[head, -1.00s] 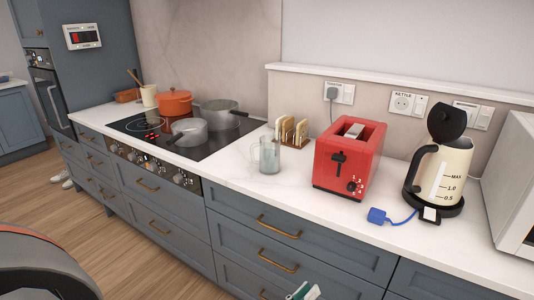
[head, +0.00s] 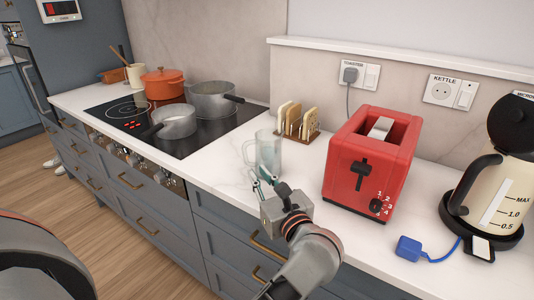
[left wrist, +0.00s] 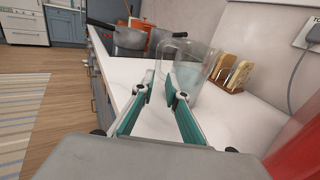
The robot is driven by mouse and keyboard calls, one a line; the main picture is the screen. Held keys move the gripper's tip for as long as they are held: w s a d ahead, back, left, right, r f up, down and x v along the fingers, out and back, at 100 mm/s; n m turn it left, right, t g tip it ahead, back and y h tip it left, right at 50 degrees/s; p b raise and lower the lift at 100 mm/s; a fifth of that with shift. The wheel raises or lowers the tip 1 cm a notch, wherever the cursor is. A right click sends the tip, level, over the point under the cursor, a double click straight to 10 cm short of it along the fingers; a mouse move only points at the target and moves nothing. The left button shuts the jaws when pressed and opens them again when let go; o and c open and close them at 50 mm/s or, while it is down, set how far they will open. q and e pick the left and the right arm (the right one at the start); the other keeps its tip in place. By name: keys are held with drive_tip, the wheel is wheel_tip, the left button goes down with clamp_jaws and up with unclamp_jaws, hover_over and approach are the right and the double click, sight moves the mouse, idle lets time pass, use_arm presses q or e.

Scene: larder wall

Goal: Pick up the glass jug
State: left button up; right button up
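The clear glass jug (head: 268,153) stands upright on the white counter, between the hob and the red toaster, with its handle on the left. It also shows in the left wrist view (left wrist: 193,62), just beyond the fingertips. My left gripper (head: 264,178) is at the near side of the jug, low and close to it. In the left wrist view its teal fingers (left wrist: 159,79) have a gap between them with nothing in it. Whether a fingertip touches the jug I cannot tell. My right gripper is not in view.
A toast rack (head: 298,122) stands right behind the jug. The red toaster (head: 371,163) is close on the right, with a kettle (head: 495,195) beyond it. Pans (head: 174,121) sit on the black hob (head: 205,138) to the left. The counter front between hob and toaster is clear.

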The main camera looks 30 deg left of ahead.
sight(247, 161)
use_arm(q)
drive_tip(key=shift+x, duration=0.85)
drive_tip(key=x, duration=0.5)
drive_tip(key=shift+a+f, duration=0.25)
drive_tip(key=shift+a, duration=0.1)
clamp_jaws()
drive_tip(key=shift+r, duration=0.1)
drive_tip(key=shift+p, duration=0.3)
drive_tip(key=shift+r, duration=0.9)
wheel_tip(247, 161, up, 18)
drive_tip(key=p, duration=0.2)
